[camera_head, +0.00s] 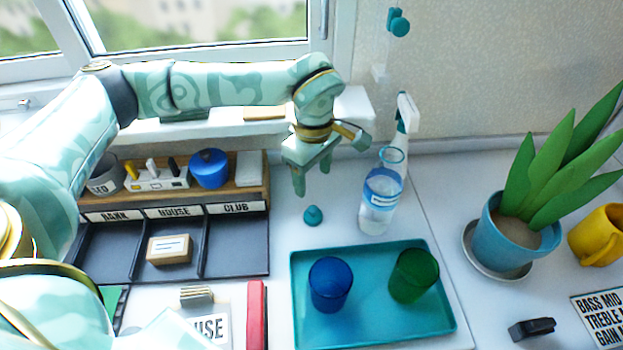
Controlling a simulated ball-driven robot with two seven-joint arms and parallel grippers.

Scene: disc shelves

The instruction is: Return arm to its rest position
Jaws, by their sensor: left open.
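My left arm reaches in from the left across the window side. My left gripper (312,185) points down, open and empty, above the white counter. It hangs above and behind a small teal cone-shaped piece (313,216), apart from it. A clear bottle with a blue band (378,203) stands just right of the gripper. My right gripper is not in view.
A teal tray (375,327) holds a blue cup (330,284) and a green cup (413,275). A labelled black sorter (232,247) stands left. A spray bottle (403,120) stands behind. A potted plant (505,240) and yellow mug (597,236) stand right.

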